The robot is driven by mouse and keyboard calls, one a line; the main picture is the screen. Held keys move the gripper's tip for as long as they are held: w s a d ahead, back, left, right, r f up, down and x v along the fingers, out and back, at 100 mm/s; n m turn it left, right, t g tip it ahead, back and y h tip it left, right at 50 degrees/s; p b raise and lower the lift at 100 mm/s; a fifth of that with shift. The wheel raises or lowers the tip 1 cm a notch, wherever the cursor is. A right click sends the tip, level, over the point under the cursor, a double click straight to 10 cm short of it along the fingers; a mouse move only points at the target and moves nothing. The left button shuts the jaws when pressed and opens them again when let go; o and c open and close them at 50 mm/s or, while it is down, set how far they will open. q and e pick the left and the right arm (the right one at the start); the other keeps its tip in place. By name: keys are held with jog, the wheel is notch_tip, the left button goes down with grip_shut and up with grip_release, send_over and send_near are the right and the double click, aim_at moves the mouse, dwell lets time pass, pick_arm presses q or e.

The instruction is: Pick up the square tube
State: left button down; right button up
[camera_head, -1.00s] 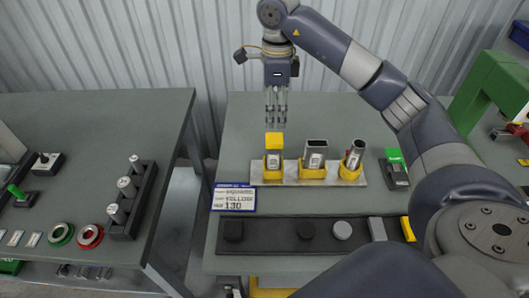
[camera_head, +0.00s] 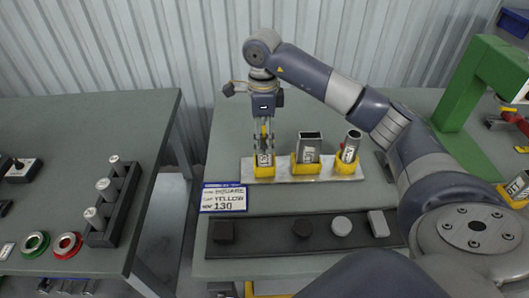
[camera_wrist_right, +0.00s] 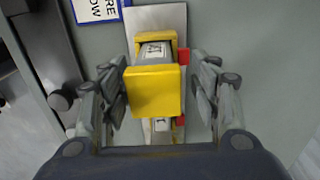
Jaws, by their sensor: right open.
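The square tube (camera_head: 264,160) stands upright in the leftmost yellow holder on a pale plate (camera_head: 327,176) on the right-hand table. Its yellow cap (camera_wrist_right: 155,91) sits between the fingers of my right gripper in the right wrist view. My right gripper (camera_head: 264,141) points down around the upper part of the tube. Its fingers are open, with a visible gap on each side of the cap in the right wrist view. The fingers partly hide the cap in the head view. My left gripper is not in view.
A rectangular tube (camera_head: 308,148) and a round tube (camera_head: 350,146) stand in yellow holders to the right. A sign (camera_head: 223,197) is at the plate's front left. A dark strip (camera_head: 270,235) with several low pieces lies in front. A green frame (camera_head: 480,90) stands at right.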

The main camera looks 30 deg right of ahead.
aim_at(264, 152)
jog(key=shift+f, duration=0.5)
jog(key=f, duration=0.1)
jog(key=f+p, duration=0.2)
jog(key=f, duration=0.1)
jog(key=shift+s, duration=0.35)
jog(key=shift+w+f, duration=0.1)
jog(key=shift+f, duration=0.35)
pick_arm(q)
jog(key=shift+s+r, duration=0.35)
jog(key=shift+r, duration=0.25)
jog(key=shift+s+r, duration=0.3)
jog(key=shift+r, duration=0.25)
pick_arm(e)
jog(key=c, duration=1.2)
